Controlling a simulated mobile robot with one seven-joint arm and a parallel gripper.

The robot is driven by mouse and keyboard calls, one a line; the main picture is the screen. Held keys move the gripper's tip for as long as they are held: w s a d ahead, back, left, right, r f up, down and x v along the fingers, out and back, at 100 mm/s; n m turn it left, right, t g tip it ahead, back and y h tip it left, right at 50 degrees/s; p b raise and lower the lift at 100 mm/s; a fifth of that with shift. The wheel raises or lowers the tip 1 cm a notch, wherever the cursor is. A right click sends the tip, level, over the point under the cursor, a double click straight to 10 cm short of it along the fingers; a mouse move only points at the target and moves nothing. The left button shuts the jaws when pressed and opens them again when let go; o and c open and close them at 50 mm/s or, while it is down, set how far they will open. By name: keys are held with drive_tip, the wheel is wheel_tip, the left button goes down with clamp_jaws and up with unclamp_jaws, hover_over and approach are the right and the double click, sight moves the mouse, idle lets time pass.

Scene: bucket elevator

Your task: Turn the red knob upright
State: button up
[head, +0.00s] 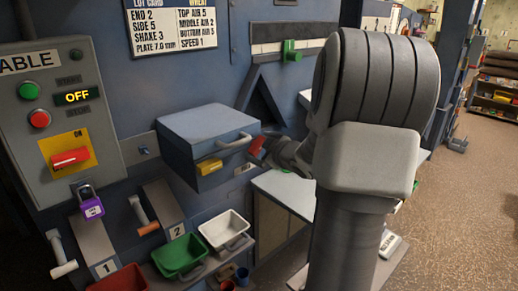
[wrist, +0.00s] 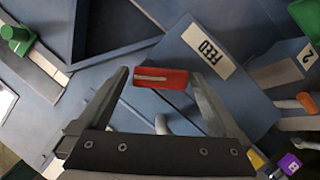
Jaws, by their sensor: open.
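The red knob (wrist: 160,77) is a small red block with a pale stripe along it. In the wrist view it lies crosswise between the two fingertips, near a label reading FEED (wrist: 208,51). In the head view a red piece (head: 257,146), apparently this knob, shows tilted beside the front of the blue-grey box (head: 205,125). My gripper (wrist: 160,80) is open, with one finger on each side of the knob. I cannot tell whether either finger touches it. My arm hides part of the area to the right in the head view.
The box's handle (head: 235,144) projects close to my gripper. At left is a control panel (head: 70,100) with another red switch (head: 70,158) and a purple padlock (head: 91,207). Green (head: 180,257) and white (head: 225,229) bins stand below. A green knob (head: 290,50) sits above. Open floor lies right.

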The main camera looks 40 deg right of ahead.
drive_tip(key=c, duration=1.2)
drive_tip(key=shift+f, duration=0.1)
